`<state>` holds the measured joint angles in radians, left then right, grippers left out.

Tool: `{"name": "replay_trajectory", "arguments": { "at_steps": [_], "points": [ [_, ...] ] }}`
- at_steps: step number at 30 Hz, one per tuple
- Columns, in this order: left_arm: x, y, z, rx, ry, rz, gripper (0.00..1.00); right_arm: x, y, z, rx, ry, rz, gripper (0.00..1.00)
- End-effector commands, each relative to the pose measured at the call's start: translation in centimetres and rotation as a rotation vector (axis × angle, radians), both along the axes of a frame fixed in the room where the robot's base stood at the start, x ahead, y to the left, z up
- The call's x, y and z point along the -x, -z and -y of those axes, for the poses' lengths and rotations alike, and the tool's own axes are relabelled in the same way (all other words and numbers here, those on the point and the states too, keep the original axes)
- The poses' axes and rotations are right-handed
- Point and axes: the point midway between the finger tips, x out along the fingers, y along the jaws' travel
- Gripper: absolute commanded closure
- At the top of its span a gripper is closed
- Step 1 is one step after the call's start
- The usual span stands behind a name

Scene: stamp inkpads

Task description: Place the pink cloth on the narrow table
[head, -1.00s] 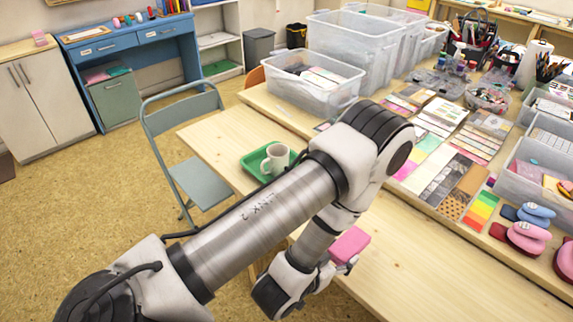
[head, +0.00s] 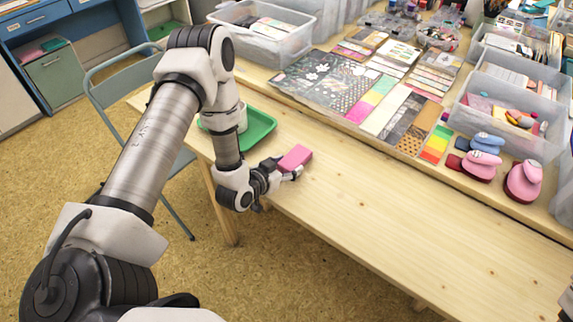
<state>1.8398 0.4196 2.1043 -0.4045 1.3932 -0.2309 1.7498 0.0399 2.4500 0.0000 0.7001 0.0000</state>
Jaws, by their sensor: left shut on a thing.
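The pink cloth (head: 295,157), a small folded block, is held in my left gripper (head: 287,171). The gripper is shut on it. The narrow table (head: 400,220) is a long, bare, pale wooden top running from the left middle to the lower right. The cloth and gripper appear over its left part, near the front edge. I cannot tell whether the cloth touches the wood. My right gripper is not in view.
Behind are paper samples (head: 340,90), clear bins (head: 262,38) and pink and blue punches (head: 523,182). A grey chair (head: 110,92) stands left. The table's middle and right are clear.

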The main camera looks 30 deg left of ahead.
Motion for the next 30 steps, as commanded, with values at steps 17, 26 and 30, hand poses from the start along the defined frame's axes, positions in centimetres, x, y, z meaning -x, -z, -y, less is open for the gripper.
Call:
{"name": "replay_trajectory", "arguments": {
  "at_steps": [17, 26, 30],
  "points": [
    [0.0, 0.2, 0.0, 0.002, -0.002, 0.001, 0.17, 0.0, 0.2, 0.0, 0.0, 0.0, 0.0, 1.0],
    [1.5, -0.6, -0.2, 0.003, -0.006, -0.002, 0.17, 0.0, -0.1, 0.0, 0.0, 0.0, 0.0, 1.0],
    [4.7, -2.0, -0.5, 0.007, -0.007, -0.003, 0.17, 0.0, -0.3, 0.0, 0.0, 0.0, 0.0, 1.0]
  ]
}}
